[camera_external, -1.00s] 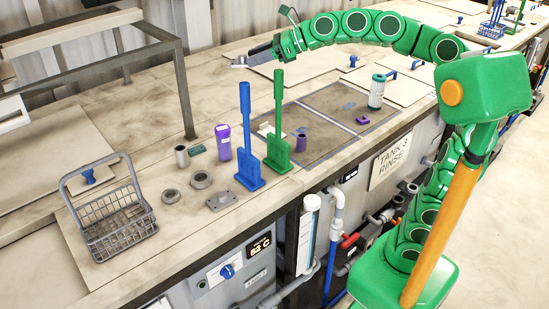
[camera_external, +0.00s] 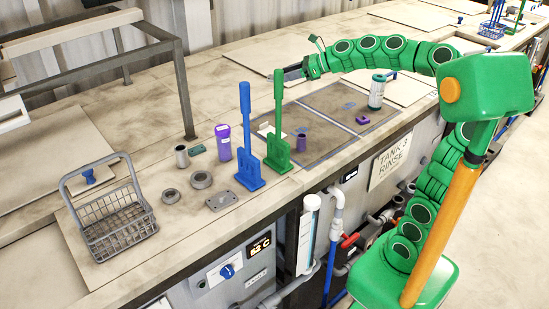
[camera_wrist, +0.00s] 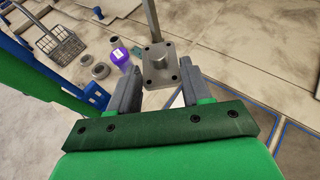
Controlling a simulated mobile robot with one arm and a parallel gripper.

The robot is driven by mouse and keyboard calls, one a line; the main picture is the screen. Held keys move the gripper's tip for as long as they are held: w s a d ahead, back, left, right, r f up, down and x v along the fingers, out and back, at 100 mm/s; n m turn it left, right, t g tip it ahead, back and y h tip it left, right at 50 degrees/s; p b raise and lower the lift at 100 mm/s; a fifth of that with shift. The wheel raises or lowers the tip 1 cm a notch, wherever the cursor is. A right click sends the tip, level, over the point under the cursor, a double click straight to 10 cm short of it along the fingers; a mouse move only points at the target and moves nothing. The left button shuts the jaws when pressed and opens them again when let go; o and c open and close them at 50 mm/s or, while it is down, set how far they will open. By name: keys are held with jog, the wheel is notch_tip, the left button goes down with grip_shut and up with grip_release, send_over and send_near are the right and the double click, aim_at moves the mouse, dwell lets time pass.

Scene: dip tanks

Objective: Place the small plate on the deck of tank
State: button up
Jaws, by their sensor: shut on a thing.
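My gripper (camera_wrist: 160,85) is shut on the small plate (camera_wrist: 153,78), a grey square plate with corner holes and a round central boss. In the external view my gripper (camera_external: 292,73) is above the tank deck (camera_external: 225,95), behind the top of the green paddle. The plate is mostly hidden there. Another grey plate with holes (camera_external: 221,201) lies flat on the deck at the near edge, left of the blue paddle.
The blue paddle (camera_external: 246,140) and green paddle (camera_external: 279,125) stand upright near the front edge. A wire basket (camera_external: 117,220), grey rings (camera_external: 201,180) and a purple bottle (camera_external: 222,142) are to the left. A metal frame (camera_external: 184,85) rises behind.

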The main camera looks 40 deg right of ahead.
jog(key=s+d+f, duration=0.2)
jog(key=d+f, duration=0.4)
jog(key=d, duration=0.3)
jog(key=s+d+f, duration=0.2)
jog(key=d+f, duration=0.4)
jog(key=d, duration=0.3)
send_over(308, 111)
jog(key=f, duration=0.9)
jog(key=shift+s+a+f, duration=0.15)
jog(key=shift+s+f, duration=0.05)
jog(key=shift+s, duration=0.05)
jog(key=shift+w+f, duration=0.2)
jog(key=shift+f, duration=1.55)
jog(key=shift+f, duration=0.1)
jog(key=o, duration=1.1)
